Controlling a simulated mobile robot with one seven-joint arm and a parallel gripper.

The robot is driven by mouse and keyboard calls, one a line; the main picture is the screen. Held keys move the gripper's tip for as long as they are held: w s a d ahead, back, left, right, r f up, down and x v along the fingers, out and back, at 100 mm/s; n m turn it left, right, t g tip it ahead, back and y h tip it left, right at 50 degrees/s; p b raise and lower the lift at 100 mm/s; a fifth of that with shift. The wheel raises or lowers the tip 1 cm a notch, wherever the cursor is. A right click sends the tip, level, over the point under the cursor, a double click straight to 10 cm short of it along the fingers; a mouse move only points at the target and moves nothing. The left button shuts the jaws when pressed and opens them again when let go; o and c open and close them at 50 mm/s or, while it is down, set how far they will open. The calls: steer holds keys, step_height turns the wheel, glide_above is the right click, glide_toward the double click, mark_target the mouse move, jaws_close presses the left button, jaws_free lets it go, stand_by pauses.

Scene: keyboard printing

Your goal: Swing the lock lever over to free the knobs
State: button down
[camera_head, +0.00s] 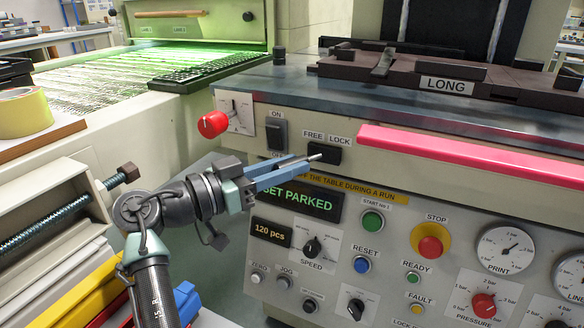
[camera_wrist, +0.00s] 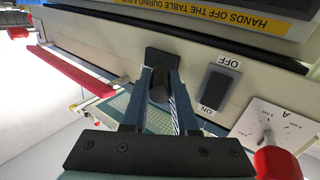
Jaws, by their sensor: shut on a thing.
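The lock lever's black base (camera_head: 326,153) sits on the cream machine front, just under the "FREE" and "LOCK" labels (camera_head: 326,138). My gripper (camera_head: 306,160) reaches in from the left, with its blue fingers at the lever. In the wrist view the dark lever end (camera_wrist: 159,91) lies between the two fingers, and my gripper (camera_wrist: 161,88) is shut on it. The fingers hide part of the lever, so I cannot tell exactly which label it points to. Among the knobs are a black speed knob (camera_head: 312,246) and a red pressure knob (camera_head: 484,304).
A black ON/OFF rocker switch (camera_head: 277,135) and a protruding red knob (camera_head: 213,124) are left of the lever. A pink bar (camera_head: 470,158) runs along the front to the right. A red stop button (camera_head: 430,247) sits lower right. A green-lit conveyor (camera_head: 90,80) stands behind left.

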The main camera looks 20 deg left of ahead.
steer(key=c, duration=0.7)
jaws_free()
steer(key=shift+a, duration=0.1)
step_height(320, 180, up, 10)
steer(key=p, duration=0.4)
steer(key=shift+p, duration=0.35)
